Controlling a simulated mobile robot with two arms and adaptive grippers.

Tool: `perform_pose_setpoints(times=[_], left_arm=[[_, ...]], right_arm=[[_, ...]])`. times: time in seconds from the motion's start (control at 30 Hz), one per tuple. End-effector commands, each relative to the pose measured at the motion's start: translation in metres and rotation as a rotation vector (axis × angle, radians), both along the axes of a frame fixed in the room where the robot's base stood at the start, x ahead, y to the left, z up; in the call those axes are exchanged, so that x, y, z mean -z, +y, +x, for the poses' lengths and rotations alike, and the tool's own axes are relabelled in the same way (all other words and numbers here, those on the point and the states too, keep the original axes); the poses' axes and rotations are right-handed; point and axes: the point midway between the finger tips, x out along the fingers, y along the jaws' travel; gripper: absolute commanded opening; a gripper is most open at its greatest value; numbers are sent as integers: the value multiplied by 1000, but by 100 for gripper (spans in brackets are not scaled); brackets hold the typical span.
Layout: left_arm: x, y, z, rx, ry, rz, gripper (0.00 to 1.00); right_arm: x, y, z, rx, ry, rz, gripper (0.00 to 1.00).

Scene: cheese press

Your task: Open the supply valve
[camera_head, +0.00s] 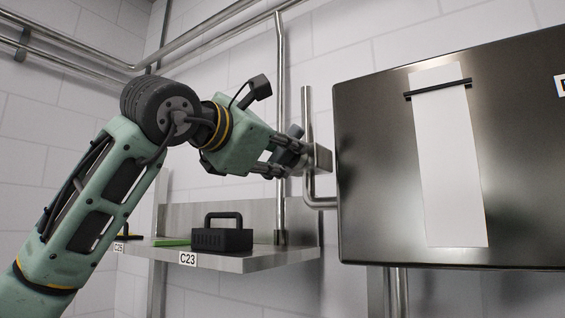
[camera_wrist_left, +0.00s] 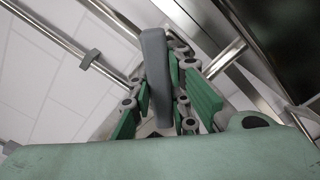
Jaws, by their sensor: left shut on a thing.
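My left gripper (camera_head: 287,157) reaches in from the left to the steel pipework beside the dark cabinet. In the left wrist view, its green-padded fingers (camera_wrist_left: 168,98) are closed around a grey valve handle (camera_wrist_left: 154,70), a long flat lever. The end of this handle (camera_head: 295,131) also shows past the fingers in the head view. The valve body is mostly hidden behind the fingers, so I cannot tell the valve's exact position. My right gripper is in neither view.
A dark metal cabinet (camera_head: 375,130) with a blank white sheet (camera_head: 448,165) stands close on the right. Below the gripper, a steel shelf (camera_head: 262,262) labelled C23 bears a black handled block (camera_head: 221,238). Steel pipes (camera_head: 281,90) run along the tiled wall.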

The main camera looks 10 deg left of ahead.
Motion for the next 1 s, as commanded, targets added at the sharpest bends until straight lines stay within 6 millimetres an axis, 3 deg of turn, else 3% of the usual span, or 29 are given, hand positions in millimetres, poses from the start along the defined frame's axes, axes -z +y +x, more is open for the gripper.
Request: perform_pose_setpoints(times=[0.6,1.0], left_arm=[[4,-1,0,0,214,-504,0],[4,-1,1,-2,285,-675,0]], right_arm=[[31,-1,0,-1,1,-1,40],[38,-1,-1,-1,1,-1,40]])
